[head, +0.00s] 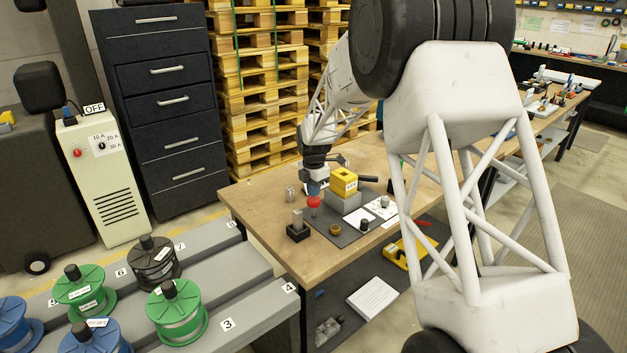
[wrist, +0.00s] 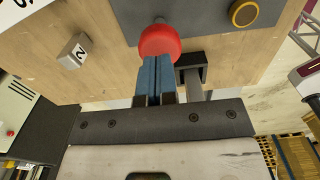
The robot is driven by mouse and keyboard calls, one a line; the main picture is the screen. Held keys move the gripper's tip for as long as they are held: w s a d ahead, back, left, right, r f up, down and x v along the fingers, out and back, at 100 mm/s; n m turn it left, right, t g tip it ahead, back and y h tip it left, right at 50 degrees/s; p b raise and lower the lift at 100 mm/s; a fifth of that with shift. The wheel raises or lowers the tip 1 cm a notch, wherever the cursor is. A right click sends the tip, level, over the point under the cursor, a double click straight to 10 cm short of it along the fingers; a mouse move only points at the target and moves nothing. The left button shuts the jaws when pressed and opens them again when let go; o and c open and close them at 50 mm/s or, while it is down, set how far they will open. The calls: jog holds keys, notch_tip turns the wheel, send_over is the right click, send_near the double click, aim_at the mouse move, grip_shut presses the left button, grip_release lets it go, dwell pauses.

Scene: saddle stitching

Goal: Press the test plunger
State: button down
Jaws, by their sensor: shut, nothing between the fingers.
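The test plunger appears to be the round red knob (head: 313,201) on the dark grey mat (head: 347,236) on the wooden table. It also shows in the wrist view as a red ball-like top (wrist: 160,40). My gripper (head: 313,192) is directly above the red knob in the head view, pointing down. In the wrist view, my gripper's blue fingers (wrist: 155,60) are pressed together and empty. Their tips overlap the near edge of the red knob. I cannot tell whether they touch it. The stem below the red knob is mostly hidden.
A yellow block (head: 343,182) sits just right of my gripper. A brass ring (head: 335,230), a black knob (head: 364,225) and a metal block (head: 290,193) are nearby. The table's front left is clear.

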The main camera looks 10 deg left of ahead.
aim_at(314, 199)
jog(key=shift+f, duration=0.65)
jog(key=shift+f, duration=1.1)
jog(key=shift+r, duration=0.1)
notch_tip(314, 199, up, 14)
jog(key=shift+r, duration=0.15)
dwell(0.4)
